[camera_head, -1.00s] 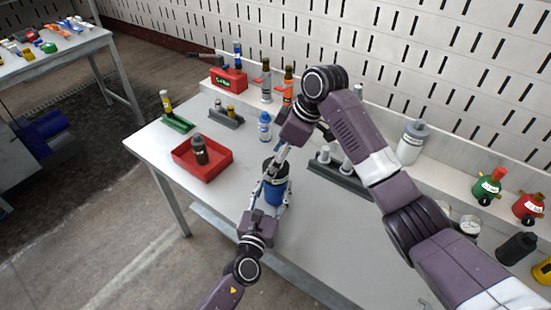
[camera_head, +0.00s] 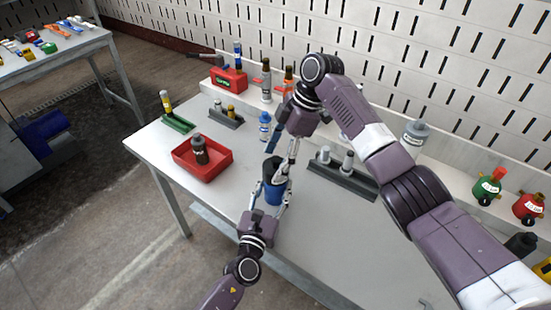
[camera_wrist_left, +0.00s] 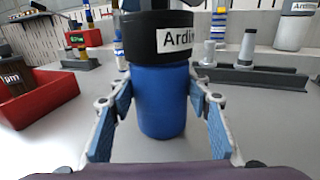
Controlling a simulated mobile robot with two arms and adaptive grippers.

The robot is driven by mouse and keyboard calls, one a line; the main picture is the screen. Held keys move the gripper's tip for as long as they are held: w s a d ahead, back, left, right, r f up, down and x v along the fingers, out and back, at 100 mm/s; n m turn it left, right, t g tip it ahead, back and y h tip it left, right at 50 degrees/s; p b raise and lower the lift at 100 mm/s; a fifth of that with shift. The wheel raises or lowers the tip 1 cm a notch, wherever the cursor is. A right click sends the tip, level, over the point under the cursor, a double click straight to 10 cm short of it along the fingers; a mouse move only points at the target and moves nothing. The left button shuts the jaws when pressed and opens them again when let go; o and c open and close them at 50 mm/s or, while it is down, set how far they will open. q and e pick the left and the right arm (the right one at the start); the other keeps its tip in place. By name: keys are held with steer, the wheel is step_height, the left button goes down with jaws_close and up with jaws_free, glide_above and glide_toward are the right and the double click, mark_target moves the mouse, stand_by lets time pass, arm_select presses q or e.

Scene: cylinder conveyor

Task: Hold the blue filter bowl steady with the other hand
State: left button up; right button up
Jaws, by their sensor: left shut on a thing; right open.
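The blue filter bowl (camera_head: 274,196) stands upright near the front edge of the white table, with a black head (camera_head: 271,165) on top. In the left wrist view, the bowl (camera_wrist_left: 160,100) is in the middle, below the black head (camera_wrist_left: 160,38) with its white label. My left gripper (camera_head: 272,194) is shut on the bowl from the front, one pad on each side. My right gripper (camera_head: 283,150) is open, its fingers pointing down beside and above the head. I cannot tell whether a finger touches the head.
A red tray (camera_head: 185,164) with a dark bottle (camera_head: 199,148) lies to the left. A blue bottle (camera_head: 264,126) stands behind the bowl. A dark rack (camera_head: 343,181) with grey cylinders is to the right. The table's front right is clear.

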steer(key=shift+w+f, duration=0.1)
steer(key=shift+f, duration=0.05)
steer(key=shift+f, duration=1.15)
steer(key=shift+c, duration=0.4)
steer(key=c, duration=1.2)
steer(key=shift+f+m+t, duration=0.1)
steer(key=shift+m+t, duration=0.2)
steer(key=shift+m, duration=0.6)
steer(key=shift+c, duration=0.2)
steer(key=m+t, duration=0.1)
steer(key=m, duration=0.3)
steer(key=shift+t, duration=0.3)
steer(key=m+t, duration=0.1)
steer(key=m, duration=0.2)
steer(key=m+t+h, duration=0.1)
steer(key=m, duration=0.2)
